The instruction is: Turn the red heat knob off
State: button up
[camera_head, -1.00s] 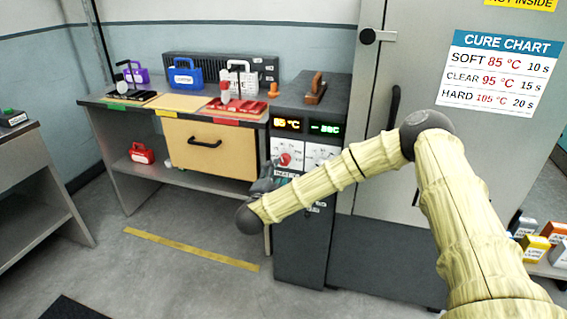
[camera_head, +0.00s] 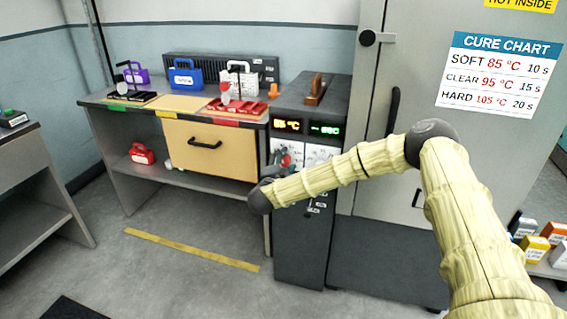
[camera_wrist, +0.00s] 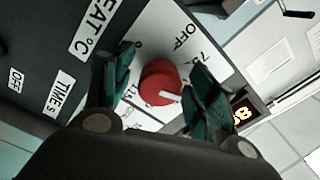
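The red heat knob (camera_wrist: 160,83) is on a white dial plate marked OFF and 75, beside a "HEAT °C" label (camera_wrist: 97,25). Its white pointer aims toward the lower right in the wrist view, away from OFF. My gripper (camera_wrist: 162,92) is open, with one green finger on each side of the knob and visible gaps between. The right finger hides part of the dial scale. In the head view the red knob (camera_head: 286,160) shows on the front of the dark control cabinet (camera_head: 300,245), partly covered by my gripper (camera_head: 277,166).
An amber display (camera_head: 288,125) reading about 85 °C and a green display (camera_head: 325,130) sit above the dials. A second dial plate (camera_head: 318,154) is to the right. A workbench with a drawer (camera_head: 208,150) stands at left, and a tall grey cabinet door (camera_head: 400,150) at right.

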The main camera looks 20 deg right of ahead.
jog(key=c, duration=1)
jog(key=shift+r+n+p, duration=0.1)
jog(key=shift+n+p, duration=0.3)
jog(key=shift+a+r+n+p, duration=0.1)
jog(key=shift+n+p, duration=0.65)
jog(key=shift+n, duration=0.25)
jog(key=n+p, duration=0.2)
jog(key=n, duration=0.2)
jog(key=shift+n, duration=0.3)
jog(key=n+p, duration=0.1)
jog(key=n, duration=0.1)
jog(key=n+p, duration=0.1)
jog(key=n, duration=0.1)
jog(key=shift+f+n, duration=0.2)
jog(key=shift+n, duration=0.1)
jog(key=shift+f+n+p, duration=0.1)
jog(key=shift+n+p, duration=0.2)
jog(key=shift+n, duration=1.7)
jog(key=shift+s, duration=0.1)
